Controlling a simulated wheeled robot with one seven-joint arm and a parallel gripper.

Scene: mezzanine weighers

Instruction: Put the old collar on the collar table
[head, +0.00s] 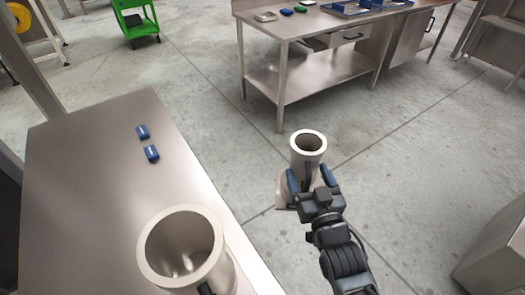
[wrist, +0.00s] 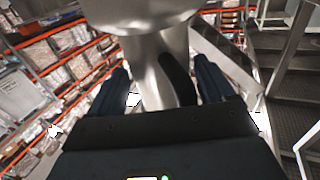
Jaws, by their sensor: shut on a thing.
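My gripper (head: 311,180) is shut on a pale metal collar (head: 308,144), an open-topped tube with a wider foot. It holds the collar roughly upright over the floor, to the right of the near steel table (head: 95,200) and apart from it. In the wrist view the collar (wrist: 155,65) fills the space between the two dark fingers, with a black handle along its side. A second, similar collar (head: 180,247) stands on the near table's front edge area, partly cut off by the frame. No label shows which collar is old or which table is the collar table.
Two small blue items (head: 152,153) lie on the near table; its middle is clear. A steel bench (head: 262,22) with trays and small items stands at the back. A green cart (head: 135,20) stands at the far left. Concrete floor lies open between.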

